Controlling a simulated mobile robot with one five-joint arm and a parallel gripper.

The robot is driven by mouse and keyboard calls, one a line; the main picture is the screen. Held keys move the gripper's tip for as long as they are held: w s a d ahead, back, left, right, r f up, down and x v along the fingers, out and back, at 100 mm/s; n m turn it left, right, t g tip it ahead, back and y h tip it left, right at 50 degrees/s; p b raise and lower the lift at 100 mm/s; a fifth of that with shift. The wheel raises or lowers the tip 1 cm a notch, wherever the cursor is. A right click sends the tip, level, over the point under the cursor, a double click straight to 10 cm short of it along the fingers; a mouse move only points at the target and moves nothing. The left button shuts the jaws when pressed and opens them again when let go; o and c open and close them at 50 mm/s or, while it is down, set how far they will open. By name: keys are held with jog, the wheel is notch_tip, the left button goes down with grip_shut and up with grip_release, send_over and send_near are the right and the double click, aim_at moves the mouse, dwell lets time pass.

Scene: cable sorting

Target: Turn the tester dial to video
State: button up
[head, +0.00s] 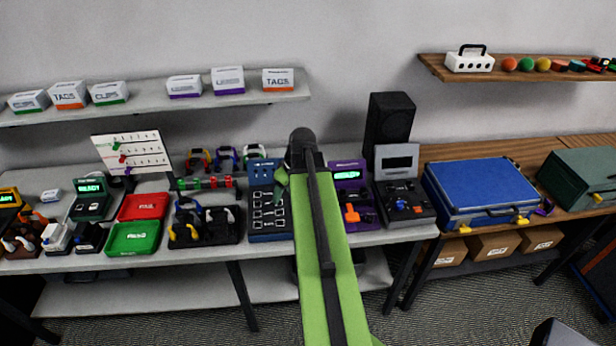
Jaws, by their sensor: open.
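No tester label or dial mark is readable, so I cannot tell which unit is the tester. A dark blue panel (268,222) with several white outlined icons stands on the grey bench, partly behind my green arm. Right of the arm is a purple unit (361,199) with a lit green display and an orange handle-like part. Farther right is a black unit (405,205) with a grey screen and small red and blue controls. My gripper (282,182) is mostly hidden behind my arm; a small green part shows over the blue panel's right side. It is open, with nothing visible in it.
Red (143,206) and green (133,238) trays and a black cable holder (205,226) stand left on the bench. A tall black speaker (388,124) stands behind the black unit. A blue case (481,188) lies on the wooden bench at right. A shelf (150,104) hangs above.

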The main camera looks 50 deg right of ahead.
jog(key=s+d+r+t+p, duration=0.1)
jog(key=s+d+r, duration=0.2)
jog(key=d, duration=0.3)
jog(key=s+d+r+p, duration=0.2)
jog(key=s+d+r, duration=0.15)
jog(key=d, duration=0.25)
jog(key=shift+h, duration=0.4)
jog(key=b+x, duration=1.6)
jog(key=x, duration=0.1)
jog(key=shift+s+a+f, duration=0.1)
jog(key=shift+a+f, duration=0.05)
jog(key=shift+f, duration=0.1)
jog(key=shift+w+f+b, duration=0.25)
jog(key=shift+f+b, duration=0.1)
jog(key=shift+f, duration=0.05)
jog(key=shift+r, duration=0.15)
jog(key=shift+c, duration=0.4)
